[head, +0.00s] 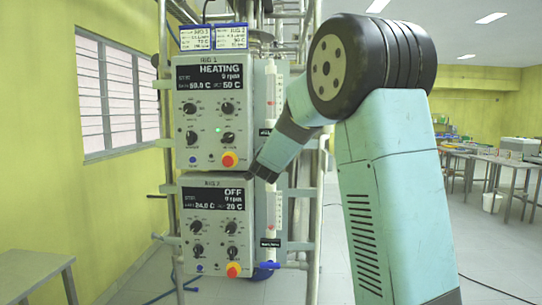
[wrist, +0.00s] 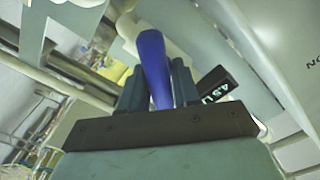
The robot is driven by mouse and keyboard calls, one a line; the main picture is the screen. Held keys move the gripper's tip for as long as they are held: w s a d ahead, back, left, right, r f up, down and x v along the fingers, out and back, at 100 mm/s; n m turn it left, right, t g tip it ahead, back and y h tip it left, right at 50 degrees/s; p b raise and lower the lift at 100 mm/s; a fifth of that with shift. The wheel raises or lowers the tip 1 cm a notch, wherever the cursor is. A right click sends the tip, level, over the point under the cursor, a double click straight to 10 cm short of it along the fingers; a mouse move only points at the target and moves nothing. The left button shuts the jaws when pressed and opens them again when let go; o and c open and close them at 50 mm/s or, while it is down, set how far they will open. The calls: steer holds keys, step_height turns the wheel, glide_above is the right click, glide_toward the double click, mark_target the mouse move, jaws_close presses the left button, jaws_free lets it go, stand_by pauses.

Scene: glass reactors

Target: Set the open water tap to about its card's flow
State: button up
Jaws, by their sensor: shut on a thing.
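In the wrist view my gripper (wrist: 158,88) is shut on a blue tap lever (wrist: 152,55), which stands up between the two fingers. In the head view my gripper (head: 258,172) is at the right edge of the upper control box, below the upper flow tube (head: 271,95). The held lever is hidden there behind the gripper. A small dark card (head: 265,132) shows below the upper tube's scale, too small to read. The float's reading cannot be told.
The upper control box (head: 214,120) shows HEATING, the lower one (head: 217,222) OFF; both have red-yellow buttons. A lower flow tube (head: 271,212) has its own card (head: 270,244) and blue tap (head: 273,265). Metal frame posts (head: 316,200) stand close by. A table (head: 30,272) is at left.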

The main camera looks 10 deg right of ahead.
steer(key=shift+d+f+m, duration=0.15)
steer(key=shift+f+m, duration=0.05)
steer(key=shift+m, duration=1.3)
steer(key=o, duration=0.9)
steer(key=shift+s, duration=0.15)
steer(key=v, duration=1.3)
steer(key=shift+s, duration=0.3)
